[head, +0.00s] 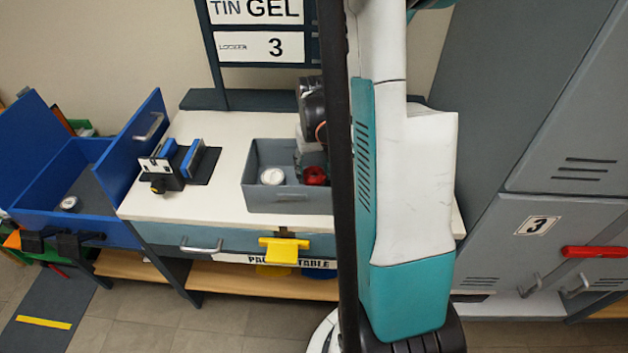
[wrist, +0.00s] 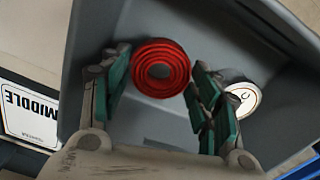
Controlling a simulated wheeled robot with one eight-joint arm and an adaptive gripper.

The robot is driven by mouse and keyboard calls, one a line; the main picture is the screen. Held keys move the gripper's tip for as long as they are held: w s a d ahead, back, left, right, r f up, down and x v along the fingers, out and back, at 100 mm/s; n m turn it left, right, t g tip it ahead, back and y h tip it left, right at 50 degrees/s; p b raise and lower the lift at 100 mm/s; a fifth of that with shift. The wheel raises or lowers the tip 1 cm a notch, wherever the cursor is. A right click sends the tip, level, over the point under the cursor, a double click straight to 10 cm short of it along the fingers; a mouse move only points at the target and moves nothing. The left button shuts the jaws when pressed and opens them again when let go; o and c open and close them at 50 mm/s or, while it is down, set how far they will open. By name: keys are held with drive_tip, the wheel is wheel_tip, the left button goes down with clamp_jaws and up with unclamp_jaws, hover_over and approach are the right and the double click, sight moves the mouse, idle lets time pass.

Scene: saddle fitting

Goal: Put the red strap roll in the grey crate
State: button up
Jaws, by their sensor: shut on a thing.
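The red strap roll (wrist: 160,52) is a coiled red ring with a dark centre. In the wrist view it sits between the green-padded fingers of my gripper (wrist: 160,85), which is shut on it. In the head view the roll (head: 316,177) shows low inside the grey crate (head: 290,200), at its right part, below my gripper (head: 312,162). The crate's grey walls (wrist: 90,25) surround the roll in the wrist view. I cannot tell whether the roll touches the crate floor. My arm hides the crate's right end in the head view.
A white-topped round item (head: 272,176) lies in the crate's left part; it shows beside the right finger in the wrist view (wrist: 243,98). A black-and-blue fixture (head: 180,163) stands on the white tabletop (head: 215,190). An open blue drawer box (head: 90,215) is at left, grey lockers (head: 570,230) at right.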

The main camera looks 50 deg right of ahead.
sight(314, 173)
drive_tip(key=shift+f+b, duration=0.6)
drive_tip(key=shift+f, duration=1.25)
drive_tip(key=shift+f, duration=0.1)
drive_tip(key=o, duration=1.1)
drive_tip(key=shift+o, duration=0.2)
wheel_tip(314, 173, up, 12)
drive_tip(key=p, duration=0.4)
